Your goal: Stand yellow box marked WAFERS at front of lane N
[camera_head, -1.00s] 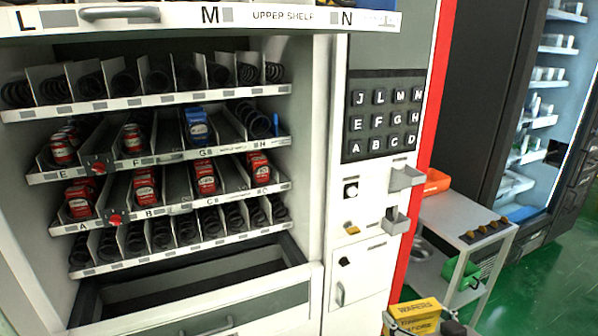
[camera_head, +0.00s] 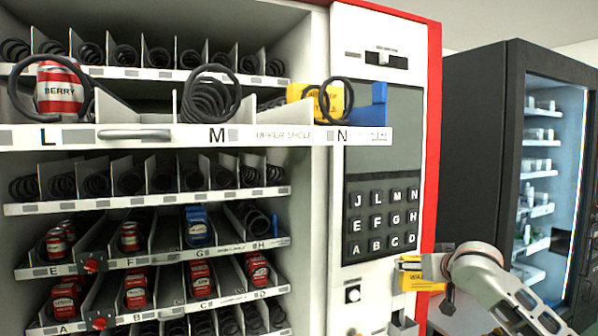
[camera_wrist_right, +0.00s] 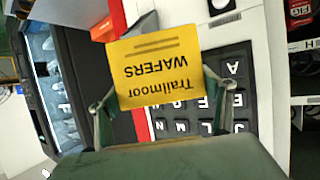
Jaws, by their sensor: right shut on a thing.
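The yellow box marked WAFERS (camera_head: 420,284) is in my right gripper (camera_head: 426,268), at the lower right of the keypad panel. In the right wrist view the box (camera_wrist_right: 160,68) is between the two fingers of the right gripper (camera_wrist_right: 163,97), its label upside down. Lane N (camera_head: 342,136) is at the right end of the pulled-out upper shelf, above and left of the held box. Another yellow packet (camera_head: 335,104) sits in that lane behind a black coil, with a blue block (camera_head: 371,110) at its right. My left gripper is out of view.
The upper shelf (camera_head: 275,137) juts out, with a red BERRY can (camera_head: 58,92) in lane L and a large coil (camera_head: 210,98) in lane M. The keypad panel (camera_head: 384,220) stands below lane N. A dark glass-front cabinet (camera_head: 475,140) is at the right.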

